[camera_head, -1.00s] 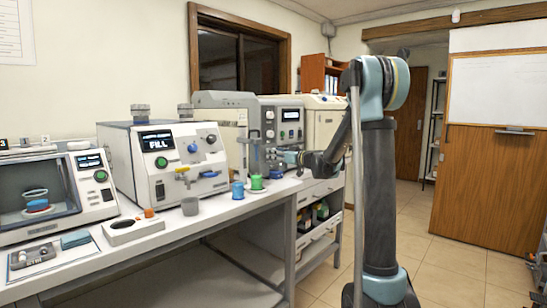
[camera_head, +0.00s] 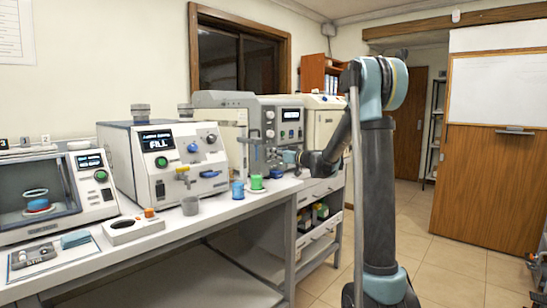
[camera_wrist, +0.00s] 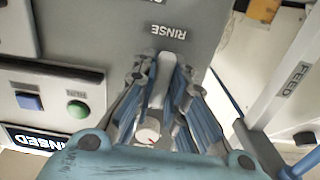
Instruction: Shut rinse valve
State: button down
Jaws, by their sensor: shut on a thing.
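The rinse valve's pale lever (camera_wrist: 162,82) shows in the wrist view, just below the upside-down RINSE label. My gripper (camera_wrist: 166,100) is shut around this lever, with a blue-lined finger on either side. A round white knob with a red mark (camera_wrist: 148,131) sits between the fingers, nearer the camera. In the head view, the grey machine (camera_head: 262,112) stands at the back of the bench, and my gripper (camera_head: 281,157) is at its lower front. The valve itself is too small and too covered there to make out.
In the wrist view, a green RUN button (camera_wrist: 77,109), a blue button (camera_wrist: 29,101) and a RINSED display (camera_wrist: 35,140) are at left. A pale upright marked FEED (camera_wrist: 292,85) is close at right. Blue (camera_head: 238,190) and green (camera_head: 257,182) containers stand near my gripper.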

jog(key=m, duration=0.4)
jog(key=shift+w+d, duration=0.15)
jog(key=shift+w, duration=0.05)
jog(key=m, duration=0.5)
jog(key=shift+w+d, duration=0.1)
jog(key=shift+d+f+m, duration=0.1)
jog(key=shift+f+m, duration=0.05)
jog(key=shift+m, duration=1.95)
jog(key=shift+f+m, duration=0.1)
jog(key=shift+m, duration=2)
jog(key=c, duration=1.6)
grip_release()
jog(key=v, duration=1.1)
jog(key=shift+s+d+f, duration=0.15)
jog(key=shift+s+d, duration=0.1)
